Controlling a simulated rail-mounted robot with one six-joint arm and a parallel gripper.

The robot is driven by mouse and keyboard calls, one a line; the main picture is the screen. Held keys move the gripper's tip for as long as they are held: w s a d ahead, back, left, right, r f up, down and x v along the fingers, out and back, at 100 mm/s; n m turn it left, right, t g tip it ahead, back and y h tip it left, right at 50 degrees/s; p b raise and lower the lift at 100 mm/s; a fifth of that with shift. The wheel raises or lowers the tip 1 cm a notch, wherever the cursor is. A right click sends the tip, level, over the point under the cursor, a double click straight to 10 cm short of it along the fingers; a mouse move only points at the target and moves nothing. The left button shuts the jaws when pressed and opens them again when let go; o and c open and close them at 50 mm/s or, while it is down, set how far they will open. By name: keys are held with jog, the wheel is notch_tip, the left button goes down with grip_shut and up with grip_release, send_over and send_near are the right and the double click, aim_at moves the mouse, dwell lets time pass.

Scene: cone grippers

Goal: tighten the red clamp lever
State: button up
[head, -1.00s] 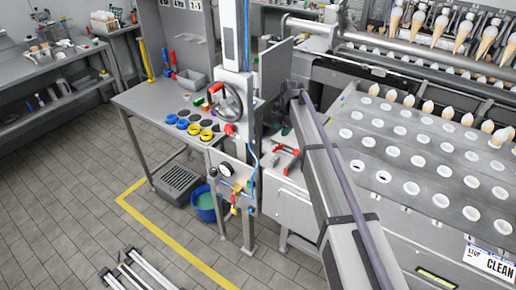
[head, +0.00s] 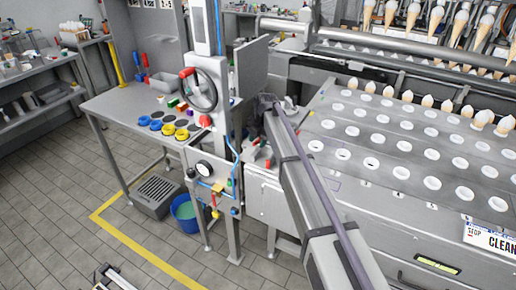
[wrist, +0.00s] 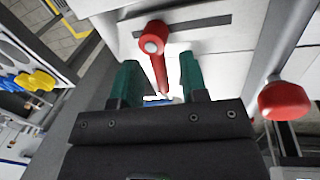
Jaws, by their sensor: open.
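The red clamp lever (wrist: 158,68) shows in the wrist view, with a round pivot end at the top and its arm pointing down. My gripper (wrist: 160,78) is open, with one green finger on each side of the lever's arm. Gaps show on both sides, and I cannot tell how far the fingertips are from it in depth. In the head view a small red part (head: 268,162) shows on the machine's side below my wrist. My fingers are mostly hidden there by my own arm.
A second red, rounded handle or knob (wrist: 284,100) stands right of my gripper. A pale plate with a dark slot (wrist: 190,22) lies behind the lever. A handwheel (head: 199,90), a gauge (head: 204,169) and a blue bucket (head: 186,212) stand left of my arm.

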jog(key=shift+r, duration=0.1)
grip_shut()
